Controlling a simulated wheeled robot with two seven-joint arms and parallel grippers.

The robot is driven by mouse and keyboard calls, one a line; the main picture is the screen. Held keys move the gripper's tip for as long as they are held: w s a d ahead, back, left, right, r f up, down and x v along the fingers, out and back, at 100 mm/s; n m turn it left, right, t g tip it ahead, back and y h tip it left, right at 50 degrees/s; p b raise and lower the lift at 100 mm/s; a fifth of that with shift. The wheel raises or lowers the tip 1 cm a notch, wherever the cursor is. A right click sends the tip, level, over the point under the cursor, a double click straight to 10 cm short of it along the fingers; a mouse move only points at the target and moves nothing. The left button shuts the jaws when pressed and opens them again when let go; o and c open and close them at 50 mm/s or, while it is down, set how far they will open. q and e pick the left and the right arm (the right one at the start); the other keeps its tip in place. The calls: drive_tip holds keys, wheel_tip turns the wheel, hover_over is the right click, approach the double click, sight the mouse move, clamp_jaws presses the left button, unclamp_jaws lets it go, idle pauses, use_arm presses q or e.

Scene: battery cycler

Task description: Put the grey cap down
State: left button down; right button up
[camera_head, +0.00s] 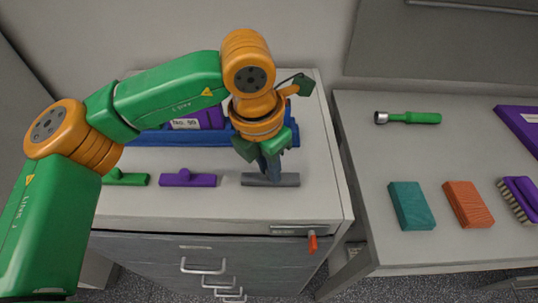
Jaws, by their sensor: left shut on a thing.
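The grey cap (285,180) is a flat bar near the front right of the cabinet top. My left gripper (270,172) points down over it and is shut on its middle. The cap lies level, at or very close to the cabinet surface; I cannot tell whether it touches. The fingertips are partly hidden by the wrist. My right gripper is not in view.
A purple cap (188,179) and a green cap (126,178) lie left of the grey one. A blue tray (185,138) with a purple block labelled No. 99 (196,121) is behind. A side table (455,235) holds blocks, a brush and a green-handled tool.

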use_arm(q)
drive_tip(key=shift+f, duration=0.35)
drive_tip(key=c, duration=1.2)
unclamp_jaws()
drive_tip(key=shift+b, duration=0.3)
drive_tip(key=o, duration=0.4)
drive_tip(key=shift+r, duration=0.45)
drive_tip(key=r, duration=0.3)
drive_tip(key=s+a+r, duration=0.1)
drive_tip(key=r, duration=0.7)
drive_tip(key=shift+s+a+r, duration=0.15)
drive_tip(key=shift+r, duration=0.05)
